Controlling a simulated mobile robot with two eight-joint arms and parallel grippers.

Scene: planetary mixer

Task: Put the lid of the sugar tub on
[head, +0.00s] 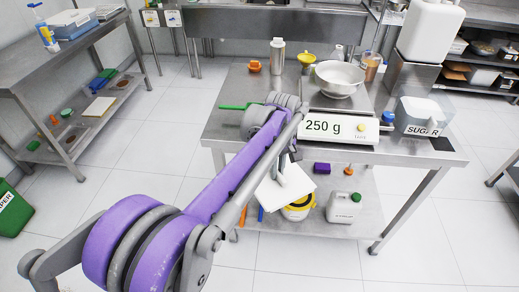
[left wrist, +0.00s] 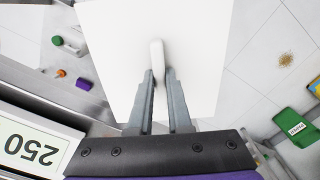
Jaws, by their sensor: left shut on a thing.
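The sugar tub (head: 418,118) is a clear container with white contents and a SUGAR label, standing at the right end of the steel table. No lid shows on it. The lid is a flat white square plate (head: 286,190) with an upright handle. My left gripper (head: 280,168) is shut on that handle and holds the lid in front of the table's front edge, left of the tub and apart from it. In the left wrist view the lid (left wrist: 200,40) spreads beyond the fingertips (left wrist: 158,76). My right gripper is not in view.
A blue-capped bottle (head: 388,119) stands beside the tub. The lower shelf (head: 330,221) holds a jug (head: 343,208) and a bucket (head: 298,209).

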